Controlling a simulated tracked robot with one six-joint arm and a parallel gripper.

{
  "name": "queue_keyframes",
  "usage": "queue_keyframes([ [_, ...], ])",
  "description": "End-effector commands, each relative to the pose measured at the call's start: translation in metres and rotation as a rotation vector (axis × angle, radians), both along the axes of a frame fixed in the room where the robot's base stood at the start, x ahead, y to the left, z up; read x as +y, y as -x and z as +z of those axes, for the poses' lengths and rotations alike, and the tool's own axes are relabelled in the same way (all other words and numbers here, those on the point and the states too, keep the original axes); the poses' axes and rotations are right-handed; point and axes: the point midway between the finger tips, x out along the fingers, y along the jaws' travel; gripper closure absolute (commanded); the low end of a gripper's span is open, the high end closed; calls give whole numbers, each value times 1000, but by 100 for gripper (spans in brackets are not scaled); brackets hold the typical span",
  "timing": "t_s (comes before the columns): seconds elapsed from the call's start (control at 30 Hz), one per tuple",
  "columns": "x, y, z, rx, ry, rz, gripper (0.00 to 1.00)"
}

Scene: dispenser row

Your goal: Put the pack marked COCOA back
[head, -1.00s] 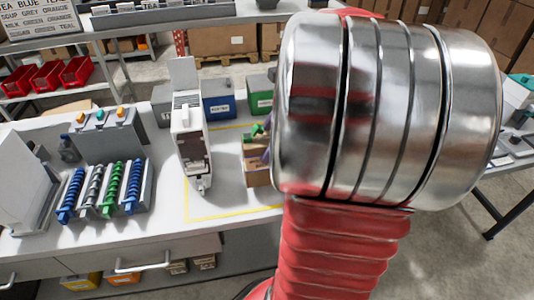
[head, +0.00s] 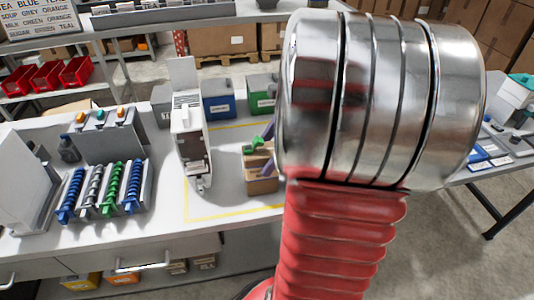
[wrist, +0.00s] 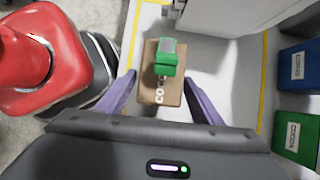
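The brown pack (wrist: 172,101) sits below my gripper in the wrist view; its white letters begin "CO" and the rest is hidden. A green block with a grey top (wrist: 167,58) covers part of the pack. In the head view the brown pack (head: 262,185) stands on the white table, with the green part (head: 259,143) above it, partly behind my arm. My gripper (wrist: 159,78) is open, one purple finger either side of the pack, with gaps showing. One purple finger also shows in the head view beside the pack.
A white machine (head: 188,140) stands left of the pack. Blue (head: 219,107) and green (head: 260,103) labelled boxes are behind it. A rack of coloured coils (head: 103,190) is farther left. Yellow tape marks the table. A sign (head: 38,17) hangs top left, partly cut off.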

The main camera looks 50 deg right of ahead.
Motion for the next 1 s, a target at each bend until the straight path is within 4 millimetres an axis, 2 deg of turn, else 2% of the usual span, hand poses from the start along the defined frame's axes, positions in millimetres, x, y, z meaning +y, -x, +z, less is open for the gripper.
queue_keyframes([
  [0.47, -3, 2, 7, -1, 1, -2, 35],
  [0.67, -14, 9, 29, -1, 2, -3, 35],
  [1.0, -38, 25, 81, -1, 2, -4, 35],
])
